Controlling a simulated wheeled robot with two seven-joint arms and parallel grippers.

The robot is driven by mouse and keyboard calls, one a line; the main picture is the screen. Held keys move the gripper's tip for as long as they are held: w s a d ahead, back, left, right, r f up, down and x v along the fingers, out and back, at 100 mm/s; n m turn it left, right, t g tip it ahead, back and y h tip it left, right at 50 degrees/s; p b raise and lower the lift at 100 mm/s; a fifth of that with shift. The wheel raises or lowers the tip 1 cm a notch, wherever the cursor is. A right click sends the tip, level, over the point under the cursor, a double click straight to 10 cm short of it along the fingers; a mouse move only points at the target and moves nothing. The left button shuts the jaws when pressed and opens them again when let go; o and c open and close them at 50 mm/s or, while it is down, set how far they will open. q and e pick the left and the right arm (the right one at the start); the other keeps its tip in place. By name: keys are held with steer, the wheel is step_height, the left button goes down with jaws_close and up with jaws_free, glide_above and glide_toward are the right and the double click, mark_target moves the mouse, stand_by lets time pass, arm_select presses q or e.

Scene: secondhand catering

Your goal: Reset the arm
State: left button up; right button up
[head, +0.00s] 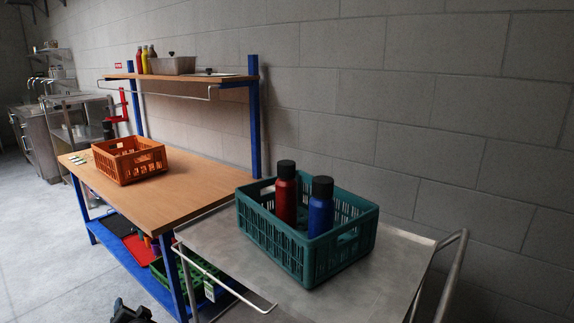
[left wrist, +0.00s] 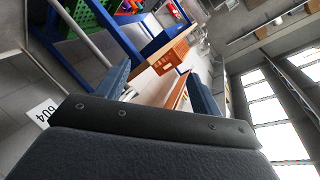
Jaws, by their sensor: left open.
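My left gripper (head: 133,312) shows at the bottom edge of the head view, low and in front of the workbench. In the left wrist view its two fingers (left wrist: 158,88) stand apart with nothing between them. The view there is tilted, with the blue-framed bench and the orange crate beyond the fingers. My right gripper is in neither view.
A steel cart (head: 400,262) carries a teal crate (head: 275,238) with a red bottle (head: 286,196) and a blue bottle (head: 320,212) upright inside. A wooden workbench (head: 190,185) with an orange crate (head: 130,165) stands left of it. The floor (head: 45,235) at left is clear.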

arm_select(q)
steer(key=s+d+f+g+h+p, duration=0.1)
steer(key=s+d+f+g+h, duration=0.35)
steer(key=s+d, duration=0.75)
steer(key=s+d+f+g+h+p, duration=0.25)
steer(key=s+d+f+h, duration=0.25)
steer(key=s+d, duration=0.7)
steer(key=s+d+f+g, duration=0.1)
steer(key=s+d, duration=0.1)
steer(key=s, duration=0.4)
steer(key=s+d+f+g+p, duration=0.1)
steer(key=s+d+f, duration=0.1)
steer(key=s, duration=0.5)
steer(key=shift+d+f+n+g+h, duration=0.2)
steer(key=shift+d+n+g+h, duration=0.05)
steer(key=shift+n+g+h, duration=0.2)
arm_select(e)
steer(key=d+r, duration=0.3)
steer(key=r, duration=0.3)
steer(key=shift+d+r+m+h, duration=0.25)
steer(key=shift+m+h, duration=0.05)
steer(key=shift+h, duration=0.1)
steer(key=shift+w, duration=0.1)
